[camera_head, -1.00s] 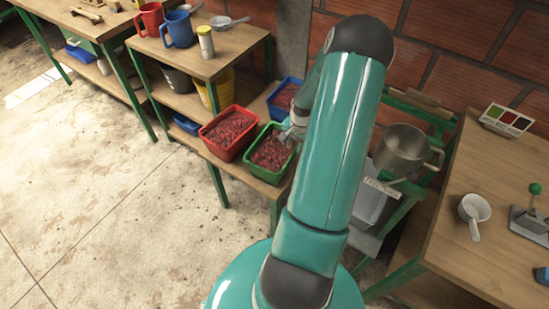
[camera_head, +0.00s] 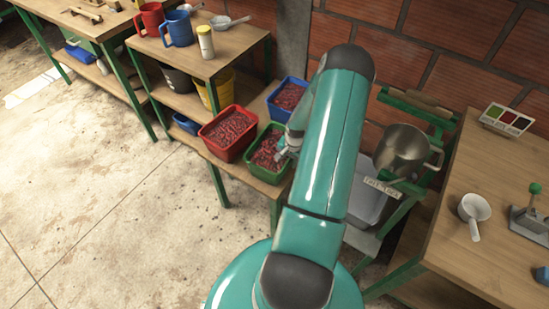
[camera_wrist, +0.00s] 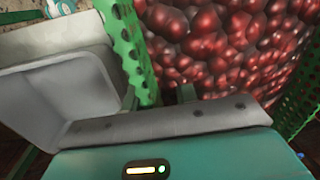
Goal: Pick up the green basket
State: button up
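The green basket (camera_head: 262,170), filled with red coffee cherries, stands on the low wooden shelf between the red and blue baskets. My gripper (camera_head: 285,152) is at its right side, over or against the rim, and my arm hides part of that side. In the wrist view, the perforated green wall (camera_wrist: 129,45) runs beside the red cherries close in front of my gripper. A dark finger part (camera_wrist: 187,93) shows near the wall and cherries. I cannot tell whether the fingers are apart or touching the wall.
The red basket (camera_head: 229,133) is close on the left, and the blue basket (camera_head: 287,95) is behind. A metal pot (camera_head: 405,150) and a pale bin (camera_head: 368,192) stand to the right. A table (camera_head: 485,165) is at far right.

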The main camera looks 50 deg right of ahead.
grip_shut()
dwell(1.2)
jog(key=shift+w+r, duration=0.1)
jog(key=shift+r, duration=0.05)
